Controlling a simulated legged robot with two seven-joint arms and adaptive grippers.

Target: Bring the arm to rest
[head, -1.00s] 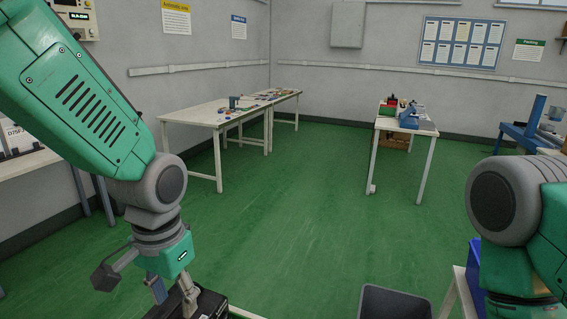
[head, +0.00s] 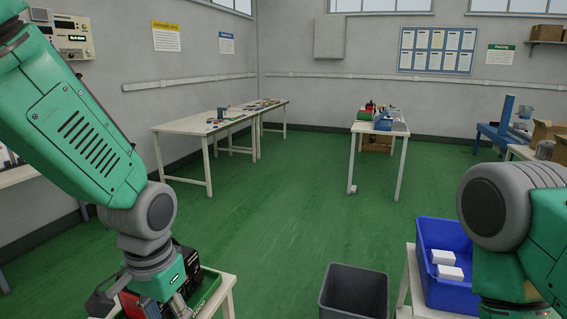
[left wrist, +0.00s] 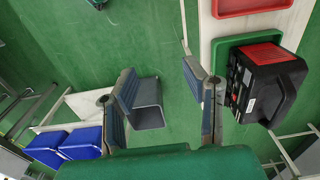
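My left arm comes in from the left in the head view, and its gripper (head: 165,303) hangs low, partly cut off by the bottom edge. In the left wrist view the two fingers of my left gripper (left wrist: 165,95) stand wide apart with nothing between them. A black case with a red panel (left wrist: 268,75) sits in a green tray (left wrist: 224,68), to the right of the fingers. The case also shows behind the gripper in the head view (head: 185,262). My right arm shows only as a grey joint and green link at the right; its gripper is out of view.
A grey bin (head: 353,292) stands on the floor between the arms. A blue crate (head: 447,284) with white boxes (head: 447,264) is beside my right arm. A white table (head: 222,292) is under my left gripper. Work tables (head: 190,124) stand farther back; the green floor between is clear.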

